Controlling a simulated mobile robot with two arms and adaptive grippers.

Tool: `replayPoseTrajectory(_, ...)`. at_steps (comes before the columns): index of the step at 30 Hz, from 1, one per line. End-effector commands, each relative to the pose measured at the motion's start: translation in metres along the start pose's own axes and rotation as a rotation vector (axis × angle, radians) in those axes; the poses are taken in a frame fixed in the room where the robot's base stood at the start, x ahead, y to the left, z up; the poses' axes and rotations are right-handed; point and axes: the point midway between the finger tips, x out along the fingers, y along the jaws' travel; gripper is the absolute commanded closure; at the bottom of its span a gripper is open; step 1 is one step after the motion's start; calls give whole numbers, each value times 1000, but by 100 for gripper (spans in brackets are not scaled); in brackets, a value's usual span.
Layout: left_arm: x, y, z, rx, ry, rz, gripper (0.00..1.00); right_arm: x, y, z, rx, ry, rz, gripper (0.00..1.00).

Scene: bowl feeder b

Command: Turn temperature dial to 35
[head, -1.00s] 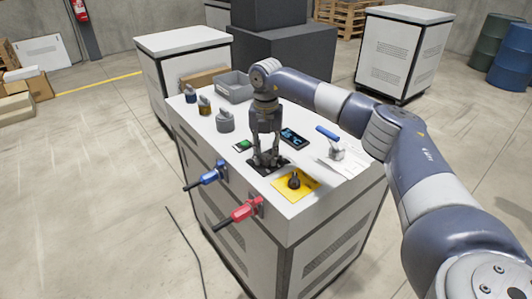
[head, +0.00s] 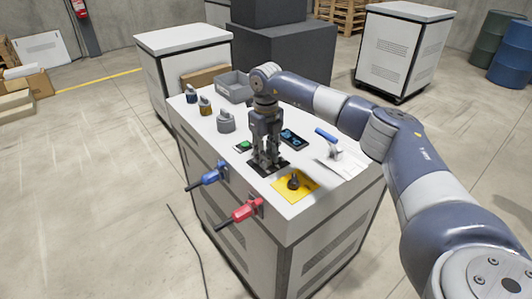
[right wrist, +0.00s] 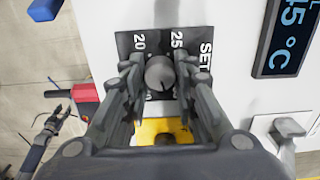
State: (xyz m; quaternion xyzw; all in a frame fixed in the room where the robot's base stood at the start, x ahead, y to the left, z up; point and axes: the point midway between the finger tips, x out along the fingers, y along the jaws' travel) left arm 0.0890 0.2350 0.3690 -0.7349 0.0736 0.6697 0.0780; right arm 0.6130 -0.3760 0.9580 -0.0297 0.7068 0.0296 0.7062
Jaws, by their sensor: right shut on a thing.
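The temperature dial's round grey knob (right wrist: 160,73) sits on a black plate marked SET, with 20 and 25 readable; other marks are hidden behind my fingers. My right gripper (right wrist: 160,80) points down over the plate, shut on the knob with a finger on each side. It also shows in the head view (head: 267,163), where it hides the knob. The dark display (right wrist: 285,38) beside the dial shows blue digits that look like 45 °C. My left gripper (right wrist: 57,120) seems to show small at the left of the wrist view; its jaw state is unclear.
A yellow plate with a black switch (head: 293,183) is close in front of the dial. Blue (head: 207,178) and red (head: 240,213) handles stick out from the cabinet's side. A green button (head: 244,146), a blue-handled lever (head: 329,138) and a grey bin (head: 233,87) are on top.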

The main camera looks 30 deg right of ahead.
Motion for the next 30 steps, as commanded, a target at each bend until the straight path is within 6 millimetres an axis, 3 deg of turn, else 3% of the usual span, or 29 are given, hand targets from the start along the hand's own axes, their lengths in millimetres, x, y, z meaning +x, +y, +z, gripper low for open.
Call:
replayPoseTrajectory(12, -3, 0, 1, 0, -2, 0, 60, 0, 0, 0, -217, -2, 1, 97)
replayPoseTrajectory(30, -4, 0, 1, 0, -2, 0, 60, 0, 0, 1, -257, -2, 0, 98)
